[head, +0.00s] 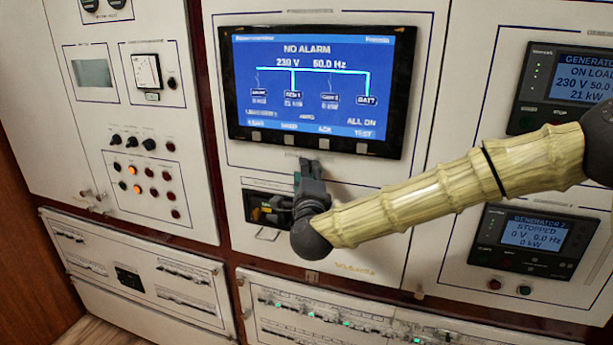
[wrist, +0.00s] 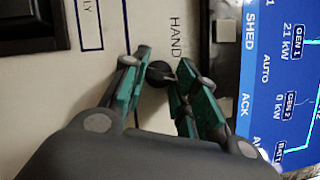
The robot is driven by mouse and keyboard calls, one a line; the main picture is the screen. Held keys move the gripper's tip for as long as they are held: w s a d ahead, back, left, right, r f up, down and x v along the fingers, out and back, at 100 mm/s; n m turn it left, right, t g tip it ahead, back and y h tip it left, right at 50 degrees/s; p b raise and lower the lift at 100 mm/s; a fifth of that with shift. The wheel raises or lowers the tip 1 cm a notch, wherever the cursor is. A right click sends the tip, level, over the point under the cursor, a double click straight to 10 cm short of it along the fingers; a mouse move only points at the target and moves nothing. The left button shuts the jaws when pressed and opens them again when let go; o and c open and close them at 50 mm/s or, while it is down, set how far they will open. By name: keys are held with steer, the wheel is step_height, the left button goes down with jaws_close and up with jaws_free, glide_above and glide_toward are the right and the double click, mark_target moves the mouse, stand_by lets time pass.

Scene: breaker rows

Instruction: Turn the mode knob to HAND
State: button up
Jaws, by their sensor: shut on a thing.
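The mode knob (wrist: 158,72) is a small dark round knob on the cream panel. In the wrist view it sits between my two green-padded fingertips, and my gripper (wrist: 157,69) is shut on it. The printed word HAND (wrist: 175,37) stands close above it there, turned sideways. The fingers partly cover the knob, and I cannot tell which way its pointer faces. In the head view my gripper (head: 310,168) is against the panel just below the large blue screen (head: 318,85), and it hides the knob.
A black-framed recess (head: 262,208) lies just left of my gripper. Generator displays (head: 522,236) are at the right. A row of small black knobs (head: 132,142) and several lamp buttons are on the left panel. Breaker rows (head: 330,318) run along the bottom.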

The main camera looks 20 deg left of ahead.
steer(key=n+g+p, duration=0.1)
steer(key=n, duration=0.2)
steer(key=n+g+h+p, duration=0.1)
steer(key=n, duration=0.2)
steer(key=n+g+p, duration=0.1)
steer(key=n, duration=0.2)
steer(key=shift+a+r+h+p, duration=0.1)
steer(key=shift+r+h+p, duration=0.2)
steer(key=shift+h+p, duration=0.1)
steer(key=shift+n+g, duration=0.3)
steer(key=shift+n, duration=0.1)
steer(key=o, duration=1)
steer(key=shift+s, duration=0.1)
steer(key=v, duration=1.2)
